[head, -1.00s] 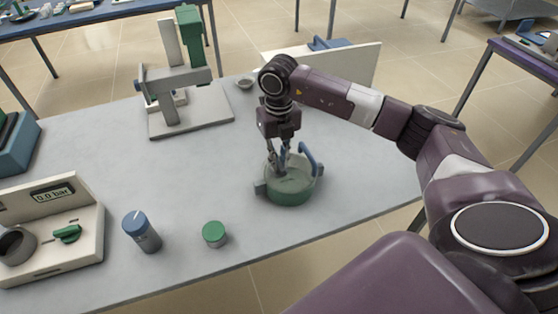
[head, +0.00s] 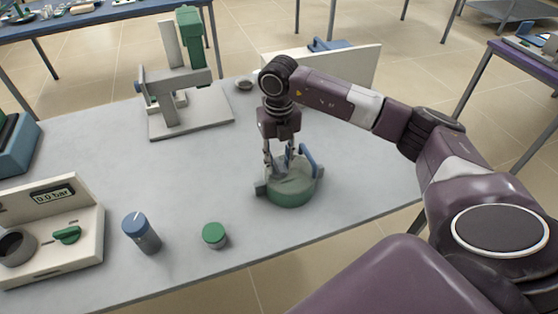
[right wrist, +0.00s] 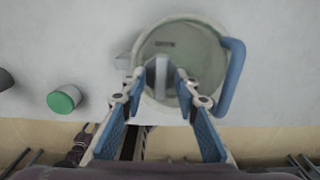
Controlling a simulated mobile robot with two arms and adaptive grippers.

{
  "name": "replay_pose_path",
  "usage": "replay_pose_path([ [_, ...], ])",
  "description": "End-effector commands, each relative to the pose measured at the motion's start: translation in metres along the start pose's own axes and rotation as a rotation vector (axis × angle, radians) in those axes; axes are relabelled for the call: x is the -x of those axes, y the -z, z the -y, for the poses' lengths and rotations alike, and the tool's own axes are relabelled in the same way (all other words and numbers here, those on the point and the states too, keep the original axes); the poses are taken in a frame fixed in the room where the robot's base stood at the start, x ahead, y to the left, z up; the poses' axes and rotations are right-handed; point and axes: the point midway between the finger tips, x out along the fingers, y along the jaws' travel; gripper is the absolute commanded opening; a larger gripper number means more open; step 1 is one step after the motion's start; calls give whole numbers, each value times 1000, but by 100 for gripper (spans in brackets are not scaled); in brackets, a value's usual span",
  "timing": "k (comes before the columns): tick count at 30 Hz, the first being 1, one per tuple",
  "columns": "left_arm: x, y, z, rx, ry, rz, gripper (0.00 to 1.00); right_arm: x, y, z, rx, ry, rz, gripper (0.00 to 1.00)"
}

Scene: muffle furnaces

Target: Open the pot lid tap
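The pot (head: 290,193) is round and green with a pale, glassy lid and stands on the grey table near its front edge. It also shows in the right wrist view (right wrist: 205,60). A blue curved handle (right wrist: 234,75) is on its right side. A grey upright tap (right wrist: 161,76) stands on the lid. My right gripper (head: 283,168) is above the lid, pointing down, with its fingers spread. In the right wrist view its fingertips (right wrist: 160,86) are on either side of the tap, with gaps visible. Whether they touch the lid I cannot tell. My left gripper is not in view.
A green-capped jar (head: 214,235) and a blue-capped bottle (head: 142,232) stand left of the pot. A panel reading 0.0 bar (head: 50,235) is at the far left. A grey and green stand (head: 185,100) is behind. The table (head: 110,150) is clear between them.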

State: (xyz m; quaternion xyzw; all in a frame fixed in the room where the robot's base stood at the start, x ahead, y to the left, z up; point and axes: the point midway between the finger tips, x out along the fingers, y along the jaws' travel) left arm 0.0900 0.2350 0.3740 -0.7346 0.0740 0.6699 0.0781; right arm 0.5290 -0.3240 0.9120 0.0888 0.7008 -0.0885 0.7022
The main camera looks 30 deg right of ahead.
Motion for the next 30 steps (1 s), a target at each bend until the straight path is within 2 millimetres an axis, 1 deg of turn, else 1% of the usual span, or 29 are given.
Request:
replay_pose_path([
  [5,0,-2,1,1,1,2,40,0,0,0,1,1,-1,28],
  [8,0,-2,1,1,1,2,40,7,0,0,1,-1,0,28],
  [11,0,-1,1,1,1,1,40,22,-1,0,0,-1,3,28],
  [18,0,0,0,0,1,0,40,74,-1,-1,1,-2,4,28],
  [21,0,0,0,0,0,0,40,92,-1,-1,1,-1,4,28],
  [25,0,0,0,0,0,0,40,110,0,0,0,-1,1,28],
  [30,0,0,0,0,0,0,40,119,0,0,0,0,0,28],
])
